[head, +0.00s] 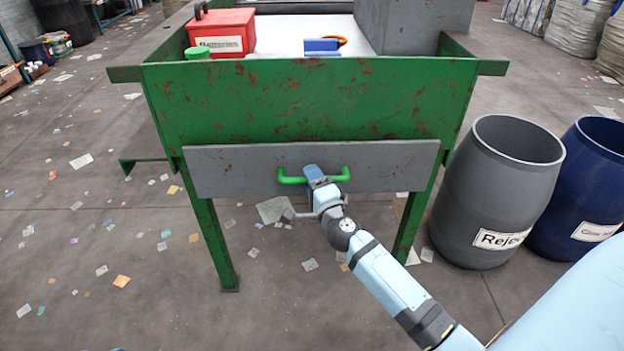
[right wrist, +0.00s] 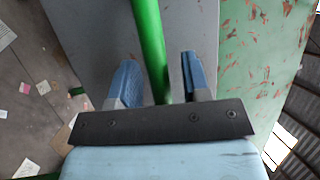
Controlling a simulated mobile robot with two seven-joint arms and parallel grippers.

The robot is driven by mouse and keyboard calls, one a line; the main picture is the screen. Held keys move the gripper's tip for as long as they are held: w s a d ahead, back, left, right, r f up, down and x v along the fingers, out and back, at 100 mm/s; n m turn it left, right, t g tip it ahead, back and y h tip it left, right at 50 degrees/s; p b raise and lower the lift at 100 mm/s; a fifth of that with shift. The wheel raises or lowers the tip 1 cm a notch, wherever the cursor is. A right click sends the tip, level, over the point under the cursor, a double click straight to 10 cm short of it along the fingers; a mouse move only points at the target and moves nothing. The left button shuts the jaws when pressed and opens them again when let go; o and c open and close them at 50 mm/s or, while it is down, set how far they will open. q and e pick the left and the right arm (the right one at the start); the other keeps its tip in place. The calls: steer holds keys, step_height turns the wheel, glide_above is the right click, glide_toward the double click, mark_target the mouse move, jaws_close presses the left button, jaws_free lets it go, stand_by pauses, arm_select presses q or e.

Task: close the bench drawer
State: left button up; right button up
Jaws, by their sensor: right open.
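The bench drawer has a flat grey front (head: 235,172) below the green apron of the bench (head: 310,100). No drawer inside shows, and I cannot tell how far the front stands out. A green bar handle (head: 292,180) is on its middle. My right gripper (head: 314,174) is at the handle in the head view. In the right wrist view its two blue fingers (right wrist: 158,82) are open, one on each side of the green handle (right wrist: 150,45), with gaps beside the bar. The grey front (right wrist: 90,35) lies beyond them. My left gripper is not in view.
On the bench are a red box labelled Batteries (head: 221,30), a green lid (head: 197,53), a blue item (head: 321,46) and a grey block (head: 400,25). A grey barrel (head: 497,190) and a blue barrel (head: 585,180) stand at right. Paper scraps litter the floor.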

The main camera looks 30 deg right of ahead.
jaws_close()
steer(key=w+d, duration=0.2)
steer(key=w, duration=0.1)
steer(key=shift+w+d, duration=0.1)
steer(key=shift+w, duration=0.2)
steer(key=shift+r, duration=0.1)
jaws_free()
steer(key=shift+w, duration=0.1)
